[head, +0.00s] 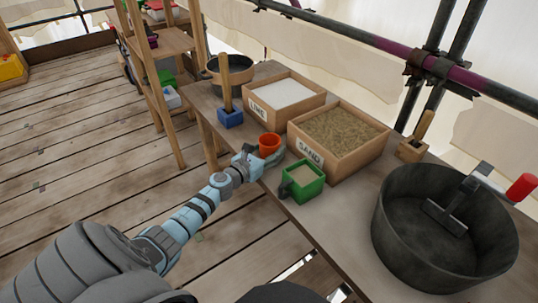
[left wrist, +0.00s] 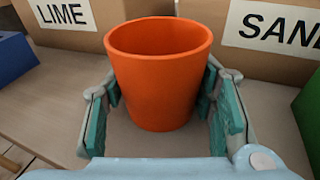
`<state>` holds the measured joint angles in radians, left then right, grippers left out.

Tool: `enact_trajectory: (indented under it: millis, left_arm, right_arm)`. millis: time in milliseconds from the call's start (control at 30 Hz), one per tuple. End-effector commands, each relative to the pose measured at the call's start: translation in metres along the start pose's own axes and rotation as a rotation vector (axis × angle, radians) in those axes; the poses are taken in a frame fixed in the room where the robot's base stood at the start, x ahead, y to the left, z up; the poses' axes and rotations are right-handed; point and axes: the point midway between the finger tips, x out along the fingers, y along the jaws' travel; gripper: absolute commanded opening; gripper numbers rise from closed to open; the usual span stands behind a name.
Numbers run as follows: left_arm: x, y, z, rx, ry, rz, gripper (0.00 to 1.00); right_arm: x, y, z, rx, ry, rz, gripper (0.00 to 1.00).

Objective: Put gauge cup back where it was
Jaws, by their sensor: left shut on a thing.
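The orange gauge cup (head: 269,144) is upright at the front of the workbench, in front of the lime and sand boxes. In the left wrist view the cup (left wrist: 158,75) stands between the two finger pads. My left gripper (head: 258,160) is shut on the cup, with one pad on each side; it also shows in the left wrist view (left wrist: 160,115). The cup is on or very close to the bench top; I cannot tell which. My right gripper is not in view.
A lime box (head: 284,95) and a sand box (head: 338,138) stand behind the cup. A blue holder (head: 230,117) is to its left, a green container (head: 302,182) to its right. A large black tub (head: 435,235) fills the bench's near right. A wooden shelf (head: 160,60) stands left.

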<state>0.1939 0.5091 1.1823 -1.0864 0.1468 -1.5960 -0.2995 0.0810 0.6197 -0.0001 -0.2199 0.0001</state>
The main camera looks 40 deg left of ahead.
Motion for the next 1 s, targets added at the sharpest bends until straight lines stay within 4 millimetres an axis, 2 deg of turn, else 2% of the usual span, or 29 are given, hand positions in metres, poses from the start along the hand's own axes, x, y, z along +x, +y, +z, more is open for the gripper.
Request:
enact_trajectory:
  millis: [200, 233, 333, 733, 867, 1000]
  left_arm:
    - [0.0, 0.0, -0.003, 0.001, 0.0, 0.0, 0.24]
    - [0.0, 0.0, -0.002, 0.001, 0.0, 0.0, 0.54]
    - [0.0, 0.0, -0.002, 0.001, 0.0, 0.0, 0.7]
    - [-0.001, 0.0, 0.004, 0.0, 0.0, 0.0, 0.71]
    - [-0.019, 0.0, 0.002, 0.004, 0.002, -0.001, 0.71]
    - [-0.053, -0.001, 0.001, 0.004, 0.004, -0.005, 0.71]
  right_arm:
    - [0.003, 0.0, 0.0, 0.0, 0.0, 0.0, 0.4]
    - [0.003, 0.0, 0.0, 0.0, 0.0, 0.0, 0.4]
    - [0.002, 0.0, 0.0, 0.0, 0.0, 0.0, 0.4]
    - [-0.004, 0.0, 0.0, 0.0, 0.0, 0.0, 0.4]
    - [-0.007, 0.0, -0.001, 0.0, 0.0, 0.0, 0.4]
    - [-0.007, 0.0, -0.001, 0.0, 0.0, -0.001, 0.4]
